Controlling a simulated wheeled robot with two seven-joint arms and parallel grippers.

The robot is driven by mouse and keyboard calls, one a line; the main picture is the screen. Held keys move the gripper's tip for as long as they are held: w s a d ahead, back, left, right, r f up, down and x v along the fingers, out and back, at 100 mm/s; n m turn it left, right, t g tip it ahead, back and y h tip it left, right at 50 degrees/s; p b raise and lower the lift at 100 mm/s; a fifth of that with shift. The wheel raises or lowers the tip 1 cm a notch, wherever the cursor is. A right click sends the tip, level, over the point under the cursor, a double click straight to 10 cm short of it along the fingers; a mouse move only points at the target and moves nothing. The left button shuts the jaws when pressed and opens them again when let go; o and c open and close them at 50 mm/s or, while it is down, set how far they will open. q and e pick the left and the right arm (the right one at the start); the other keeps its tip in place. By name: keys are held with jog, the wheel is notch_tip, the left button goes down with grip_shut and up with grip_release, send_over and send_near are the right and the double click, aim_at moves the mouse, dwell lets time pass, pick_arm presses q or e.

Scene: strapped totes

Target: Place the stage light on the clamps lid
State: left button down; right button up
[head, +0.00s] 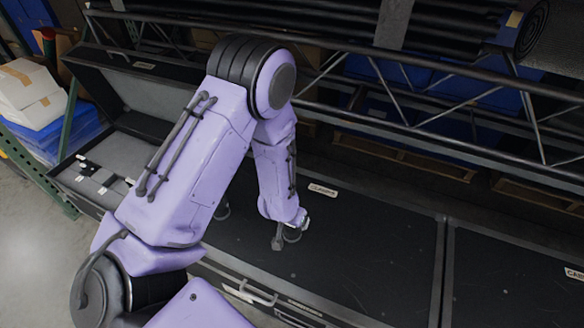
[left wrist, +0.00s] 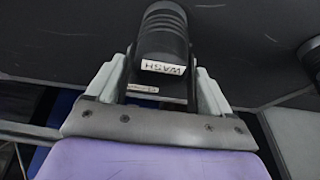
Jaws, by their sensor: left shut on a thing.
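The stage light (left wrist: 163,35) is a black ribbed cylinder with a white WASH label. It sits between the two fingers of my left gripper (left wrist: 160,85) in the left wrist view, and the gripper is shut on it. In the head view my left gripper (head: 290,232) points down over the black lid (head: 375,240) whose label (head: 323,190) appears to read CLAMPS. Only a small dark part of the light (head: 277,241) shows there. I cannot tell whether it touches the lid. My right gripper is not in view.
A second dark cylinder (left wrist: 311,55) stands at the right edge of the wrist view. An open case (head: 95,175) with a grey insert is at left. Another black lid (head: 515,280) lies at right. Metal trusses (head: 450,95) run behind. The clamps lid right of my gripper is clear.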

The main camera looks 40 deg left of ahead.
pick_arm(q)
jog(key=shift+f, duration=0.15)
grip_release()
jog(key=p+v, duration=0.2)
jog(key=v, duration=1)
jog(key=s+a+f+n+g+y, duration=0.1)
jog(key=s+f+n, duration=0.3)
jog(key=s+f, duration=1.1)
jog(key=shift+s+a+f+y, duration=0.2)
jog(key=shift+s+f+y, duration=0.3)
jog(key=shift+s, duration=0.65)
